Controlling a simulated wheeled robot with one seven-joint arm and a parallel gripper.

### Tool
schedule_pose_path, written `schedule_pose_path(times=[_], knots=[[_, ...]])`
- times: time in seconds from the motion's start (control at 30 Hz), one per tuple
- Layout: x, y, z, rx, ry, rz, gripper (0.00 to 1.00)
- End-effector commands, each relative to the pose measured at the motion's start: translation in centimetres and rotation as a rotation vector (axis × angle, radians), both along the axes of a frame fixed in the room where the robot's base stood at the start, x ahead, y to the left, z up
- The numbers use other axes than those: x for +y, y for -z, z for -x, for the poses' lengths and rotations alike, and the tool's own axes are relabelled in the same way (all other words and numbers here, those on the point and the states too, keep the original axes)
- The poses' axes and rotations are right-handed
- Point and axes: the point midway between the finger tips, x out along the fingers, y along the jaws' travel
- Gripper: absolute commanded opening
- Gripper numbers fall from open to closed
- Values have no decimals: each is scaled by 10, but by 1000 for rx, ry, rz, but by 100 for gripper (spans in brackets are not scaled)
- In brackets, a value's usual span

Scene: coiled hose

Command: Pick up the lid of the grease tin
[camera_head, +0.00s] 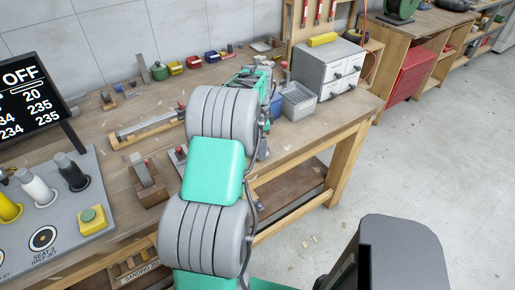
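In the head view, my arm rises through the middle of the picture and hides part of the workbench (292,146). Teal and grey parts show just beyond its upper joint, near the back of the bench. I cannot make out gripper fingers there, nor whether they are open or shut. I cannot pick out the grease tin or its lid with certainty. A small green rounded container (159,73) stands at the back left of the bench, apart from my arm; I cannot tell what it is.
Small coloured bins (177,68) line the back of the bench. A grey-blue open bin (298,101) and a grey drawer cabinet (328,70) stand right of my arm. A wooden plane (149,183) lies left of it. A control panel (58,205) fills the lower left. Floor at right is mostly clear.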

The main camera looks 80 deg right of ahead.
Motion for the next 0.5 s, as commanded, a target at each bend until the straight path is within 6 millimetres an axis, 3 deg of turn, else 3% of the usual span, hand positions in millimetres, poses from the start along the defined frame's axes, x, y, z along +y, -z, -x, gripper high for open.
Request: schedule_pose_path(times=[0.13,0.37,0.5], knots=[[0,18,0,0,-1,0,98],[0,21,0,0,-2,1,97],[0,21,0,0,-2,2,86]])
